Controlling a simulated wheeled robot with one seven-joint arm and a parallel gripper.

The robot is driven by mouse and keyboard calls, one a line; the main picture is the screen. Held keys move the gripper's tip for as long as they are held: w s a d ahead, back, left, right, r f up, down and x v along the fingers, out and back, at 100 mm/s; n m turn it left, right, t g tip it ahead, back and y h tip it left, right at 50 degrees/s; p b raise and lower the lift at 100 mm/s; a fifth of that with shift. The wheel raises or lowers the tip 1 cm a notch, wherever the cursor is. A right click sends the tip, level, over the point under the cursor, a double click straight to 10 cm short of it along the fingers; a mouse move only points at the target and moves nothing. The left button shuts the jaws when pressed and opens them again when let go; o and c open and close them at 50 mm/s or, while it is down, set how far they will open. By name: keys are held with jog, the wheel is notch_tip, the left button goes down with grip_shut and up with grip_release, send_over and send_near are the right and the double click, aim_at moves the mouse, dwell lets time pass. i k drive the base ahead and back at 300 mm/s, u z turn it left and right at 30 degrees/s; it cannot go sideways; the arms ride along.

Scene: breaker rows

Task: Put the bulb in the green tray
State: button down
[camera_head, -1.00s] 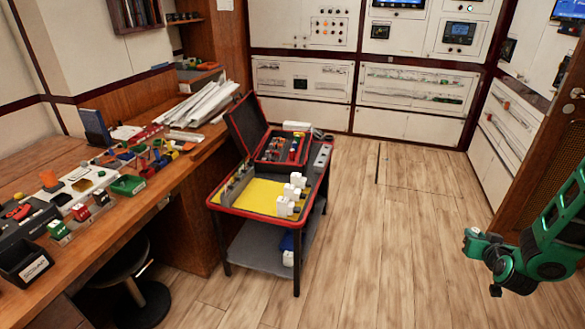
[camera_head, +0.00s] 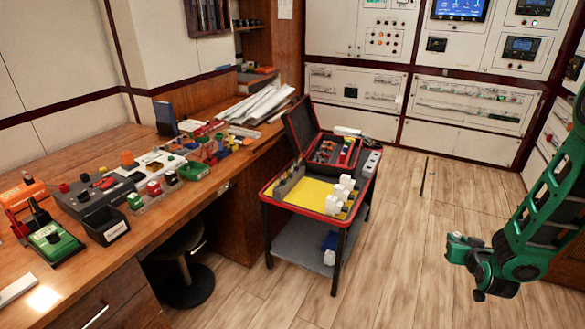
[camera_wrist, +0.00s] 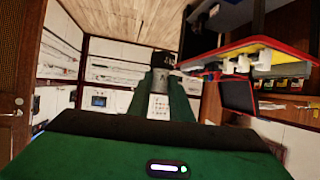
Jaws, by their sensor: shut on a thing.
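My gripper (camera_head: 461,249) is at the right of the head view, out over the open floor, well apart from the desk and the trolley. In the wrist view its green fingers are close together around a small dark piece (camera_wrist: 162,61) with a pale mark. I take this piece to be the bulb, but its shape is mostly hidden. A small green tray (camera_head: 194,171) sits on the wooden desk near its front edge, far to the left of my gripper. Its inside is too small to make out.
The desk (camera_head: 135,255) holds several devices, a black bin (camera_head: 105,226) and small coloured parts. A red-edged trolley (camera_head: 333,217) with a yellow insert and an open case stands between desk and gripper. A stool (camera_head: 190,285) is under the desk. Wood floor (camera_head: 400,270) is clear on the right.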

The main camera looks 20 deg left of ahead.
aim_at(194, 171)
jog(key=u, duration=1.4)
jog(key=i, duration=0.75)
jog(key=u, duration=0.05)
